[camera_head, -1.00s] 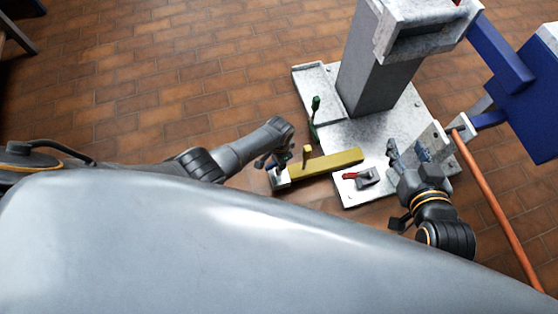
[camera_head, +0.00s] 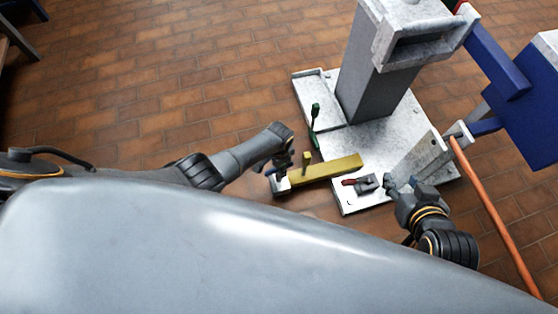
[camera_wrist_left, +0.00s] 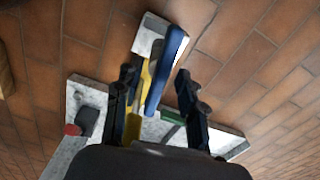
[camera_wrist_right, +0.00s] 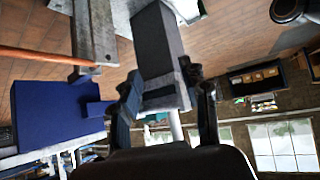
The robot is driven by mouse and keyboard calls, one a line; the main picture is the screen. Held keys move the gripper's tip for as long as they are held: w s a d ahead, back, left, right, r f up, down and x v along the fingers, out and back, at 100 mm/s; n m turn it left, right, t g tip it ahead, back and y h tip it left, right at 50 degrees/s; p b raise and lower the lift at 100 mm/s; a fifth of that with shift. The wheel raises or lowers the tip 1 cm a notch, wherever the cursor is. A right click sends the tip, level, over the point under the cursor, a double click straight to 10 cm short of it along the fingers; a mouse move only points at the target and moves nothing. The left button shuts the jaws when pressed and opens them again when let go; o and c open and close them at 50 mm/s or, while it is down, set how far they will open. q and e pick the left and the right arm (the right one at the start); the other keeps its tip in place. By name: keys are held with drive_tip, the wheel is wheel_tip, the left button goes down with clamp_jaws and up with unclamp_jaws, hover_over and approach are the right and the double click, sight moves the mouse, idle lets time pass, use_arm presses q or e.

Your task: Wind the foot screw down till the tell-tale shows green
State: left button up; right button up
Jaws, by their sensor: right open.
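A yellow beam (camera_head: 335,168) runs out left from the grey base plate (camera_head: 400,115) and ends in a pale metal block (camera_head: 281,183). The block also shows in the left wrist view (camera_wrist_left: 150,33). My left gripper (camera_head: 276,163) is over this end. In the left wrist view its fingers (camera_wrist_left: 158,82) are apart, and a blue bar (camera_wrist_left: 167,68) shows between them. I cannot tell whether they touch it. My right gripper (camera_head: 398,184) is open and empty, near the plate's front right edge. I cannot make out the foot screw or tell-tale for certain.
A grey column (camera_head: 380,85) stands on the plate. A green-handled lever (camera_head: 315,125) is left of it, and a red-tipped lever (camera_head: 349,182) sits at the front. An orange pole (camera_head: 495,210) and blue arm (camera_head: 500,60) are at right.

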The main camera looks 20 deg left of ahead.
use_arm(q)
drive_tip(key=shift+r+p, duration=0.65)
drive_tip(key=shift+r, duration=0.05)
wheel_tip(320, 180, up, 2)
drive_tip(key=shift+r+p, duration=0.1)
drive_tip(key=shift+p, duration=1)
drive_tip(key=shift+r, duration=0.1)
use_arm(e)
drive_tip(key=s+d+f+g+h, duration=0.1)
drive_tip(key=s+g, duration=0.4)
drive_tip(key=s, duration=0.5)
drive_tip(key=shift+d+f+g, duration=0.3)
drive_tip(key=shift+d+f, duration=0.35)
drive_tip(key=shift+d, duration=0.45)
